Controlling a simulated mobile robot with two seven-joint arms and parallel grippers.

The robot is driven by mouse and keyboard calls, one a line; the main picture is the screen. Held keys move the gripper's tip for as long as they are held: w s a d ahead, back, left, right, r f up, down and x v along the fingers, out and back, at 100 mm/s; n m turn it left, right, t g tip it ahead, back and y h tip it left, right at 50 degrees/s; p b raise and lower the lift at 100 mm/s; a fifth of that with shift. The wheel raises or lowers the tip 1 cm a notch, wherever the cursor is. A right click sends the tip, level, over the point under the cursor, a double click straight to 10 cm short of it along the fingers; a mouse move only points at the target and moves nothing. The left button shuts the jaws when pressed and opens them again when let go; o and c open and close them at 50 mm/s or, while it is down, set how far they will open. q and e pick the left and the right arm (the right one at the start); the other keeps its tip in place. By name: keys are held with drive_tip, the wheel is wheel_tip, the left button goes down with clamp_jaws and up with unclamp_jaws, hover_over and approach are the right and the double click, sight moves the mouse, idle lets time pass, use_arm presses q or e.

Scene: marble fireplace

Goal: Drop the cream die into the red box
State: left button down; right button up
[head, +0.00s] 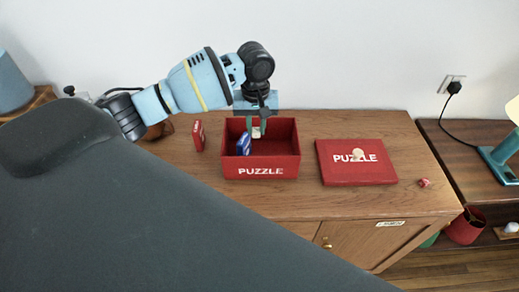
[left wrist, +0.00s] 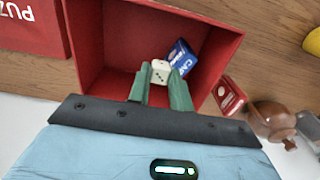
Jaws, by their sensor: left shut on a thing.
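The cream die (head: 256,132) with dark pips is held between the green fingers of my left gripper (head: 257,127). In the left wrist view the die (left wrist: 159,72) sits at the tips of the left gripper (left wrist: 160,80), which is shut on it. The open red box (head: 262,171), marked PUZZLE, stands on the wooden cabinet, and the die is over its opening. The box's red wall also shows in the left wrist view (left wrist: 88,65). A blue card pack (head: 243,144) is inside the box, leaning by its left side. My right gripper is not in view.
A red lid (head: 335,174) with a small pale object (head: 357,154) on it lies right of the box. A small red die (head: 424,182) is near the cabinet's right end. A red card pack (head: 198,136) stands left of the box.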

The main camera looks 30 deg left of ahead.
use_arm(q)
drive_tip(key=shift+f, duration=0.7)
drive_tip(key=c, duration=1.2)
unclamp_jaws()
wheel_tip(320, 180, up, 8)
drive_tip(key=shift+f, duration=0.1)
